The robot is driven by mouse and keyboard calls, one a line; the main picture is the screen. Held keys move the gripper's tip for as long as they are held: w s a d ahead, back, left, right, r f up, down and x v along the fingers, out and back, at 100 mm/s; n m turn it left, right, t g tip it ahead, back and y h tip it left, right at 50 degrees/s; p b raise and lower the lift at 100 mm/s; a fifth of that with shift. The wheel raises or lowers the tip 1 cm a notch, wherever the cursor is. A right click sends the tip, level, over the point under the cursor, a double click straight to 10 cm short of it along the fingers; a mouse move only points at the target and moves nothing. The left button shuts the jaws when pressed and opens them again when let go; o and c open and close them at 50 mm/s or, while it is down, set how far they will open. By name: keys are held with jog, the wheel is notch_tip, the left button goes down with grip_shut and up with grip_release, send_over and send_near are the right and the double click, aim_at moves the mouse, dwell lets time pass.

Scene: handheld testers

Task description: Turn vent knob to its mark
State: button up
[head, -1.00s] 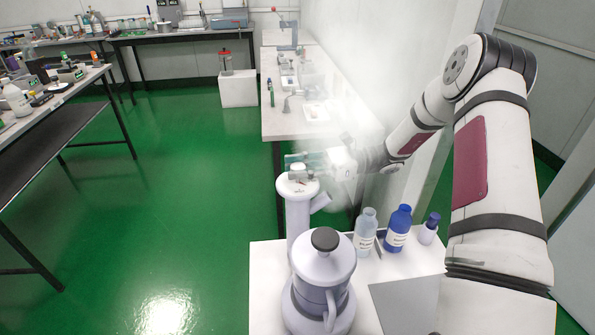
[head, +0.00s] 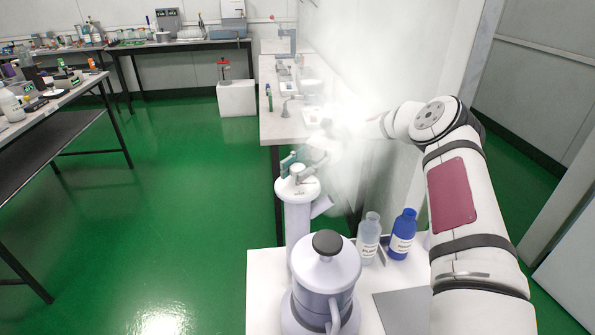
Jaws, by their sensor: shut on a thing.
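The vent knob (head: 297,180) is a small part on the round pale top of an upright, lavender-white column (head: 298,215) with a side spout. My gripper (head: 292,168) is over the column's top, with its fingers closed around the knob. The fingers hide most of the knob, and the mark cannot be made out at this size. White haze blurs my wrist and the space just right of the column.
A pale lidded vessel with a black knob (head: 326,243) stands in front of the column on a white stand (head: 262,290). A clear bottle (head: 369,240) and a blue bottle (head: 403,235) stand to the right. A bench (head: 285,125) lies behind; green floor is clear at left.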

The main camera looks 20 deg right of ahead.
aim_at(298, 166)
jog(key=shift+n+g+h, duration=0.4)
jog(key=shift+g, duration=0.1)
jog(key=o, duration=1.2)
jog(key=shift+c, duration=0.2)
notch_tip(298, 166, up, 10)
jog(key=shift+r, duration=0.1)
